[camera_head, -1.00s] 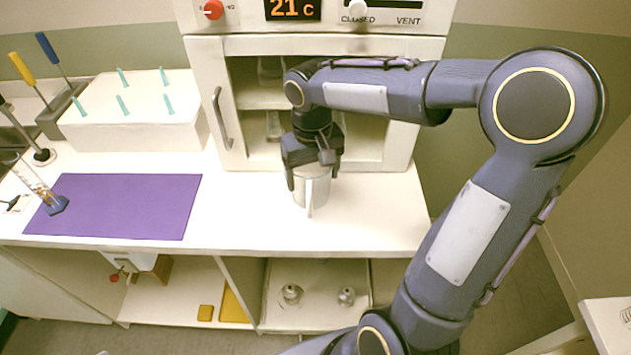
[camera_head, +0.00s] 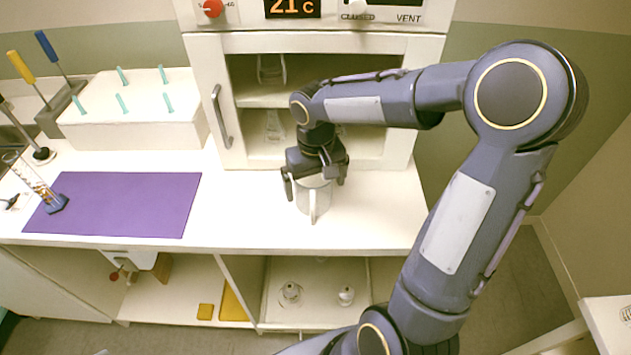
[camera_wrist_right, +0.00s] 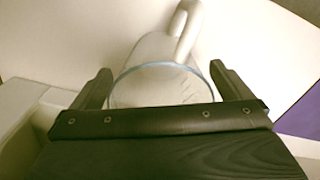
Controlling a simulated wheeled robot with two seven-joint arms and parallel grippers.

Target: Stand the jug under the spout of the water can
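The jug (camera_head: 302,204) is clear, with a pale handle facing me, and is upright at the counter's front, before the white oven. My right gripper (camera_head: 316,180) is over it, one finger on each side. In the right wrist view the jug's rim (camera_wrist_right: 160,66) lies between the fingers (camera_wrist_right: 160,78). Whether they press on the glass, and whether the base touches the counter, I cannot tell. A white container with a red tap (camera_head: 114,277), likely the water can (camera_head: 130,258), is partly hidden under the counter edge at lower left. My left gripper is out of view.
A purple mat (camera_head: 125,205) lies on the counter left of the jug, with bare counter between. A white rack (camera_head: 140,135) with teal pegs stands behind it. The oven (camera_head: 208,75) holds glassware. Metal pieces (camera_head: 290,294) sit on the lower shelf.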

